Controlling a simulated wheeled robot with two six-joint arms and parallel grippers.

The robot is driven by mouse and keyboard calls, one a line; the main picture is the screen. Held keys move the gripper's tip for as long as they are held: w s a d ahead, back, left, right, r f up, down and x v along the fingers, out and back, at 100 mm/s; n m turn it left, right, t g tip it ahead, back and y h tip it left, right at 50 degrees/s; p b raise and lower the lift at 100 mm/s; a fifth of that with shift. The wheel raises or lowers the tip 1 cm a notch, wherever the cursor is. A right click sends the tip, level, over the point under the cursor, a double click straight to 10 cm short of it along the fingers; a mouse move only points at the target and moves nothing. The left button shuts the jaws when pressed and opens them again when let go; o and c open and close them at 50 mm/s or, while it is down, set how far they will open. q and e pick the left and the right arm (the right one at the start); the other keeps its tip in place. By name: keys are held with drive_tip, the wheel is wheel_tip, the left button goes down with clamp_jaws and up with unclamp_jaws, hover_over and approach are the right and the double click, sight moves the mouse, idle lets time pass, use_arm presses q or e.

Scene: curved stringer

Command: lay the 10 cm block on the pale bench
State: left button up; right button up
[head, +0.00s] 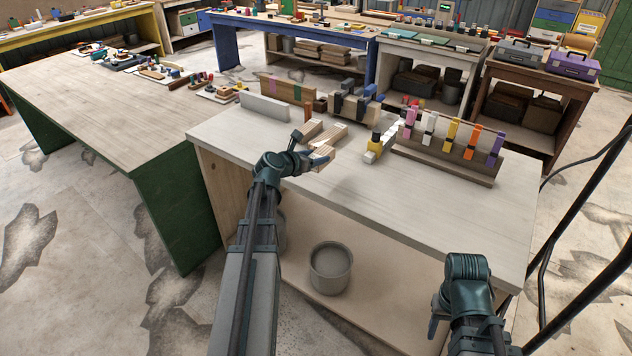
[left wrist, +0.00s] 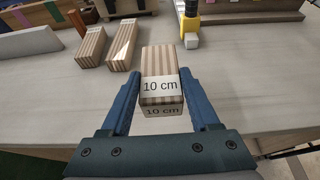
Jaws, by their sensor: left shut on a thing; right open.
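The 10 cm block (left wrist: 161,72) is striped light and brown wood with white "10 cm" labels. My left gripper (left wrist: 163,98) is shut on it, with one blue finger on each side. In the head view the block (head: 322,158) shows at the tip of my left gripper (head: 313,160), over the near left part of the pale bench (head: 400,205). Whether the block touches the bench top is hard to tell. My right gripper (head: 436,318) hangs low in front of the bench's right part, open and away from the block.
Two similar striped blocks (left wrist: 91,47) (left wrist: 122,45) lie beyond the held one. A grey board (head: 265,108), a yellow-and-white piece (head: 377,147) and a rack of coloured clamps (head: 445,155) stand farther back. The bench's front strip is clear. A grey bucket (head: 331,268) sits below.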

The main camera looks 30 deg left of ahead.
use_arm(q)
drive_tip(key=shift+f+b, duration=0.9)
drive_tip(key=shift+f, duration=0.65)
use_arm(e)
drive_tip(key=shift+f, duration=1.55)
use_arm(q)
drive_tip(key=shift+f, duration=0.1)
use_arm(e)
drive_tip(key=shift+f, duration=0.1)
use_arm(q)
wheel_tip(320, 180, down, 4)
drive_tip(key=b, duration=0.3)
drive_tip(key=shift+r+b, duration=0.25)
drive_tip(key=shift+b, duration=0.15)
use_arm(e)
wheel_tip(320, 180, down, 4)
drive_tip(key=shift+r, duration=0.2)
use_arm(q)
drive_tip(key=shift+f, duration=0.15)
drive_tip(key=o, duration=1.4)
use_arm(e)
drive_tip(key=shift+f, duration=0.1)
use_arm(q)
drive_tip(key=shift+o, duration=0.2)
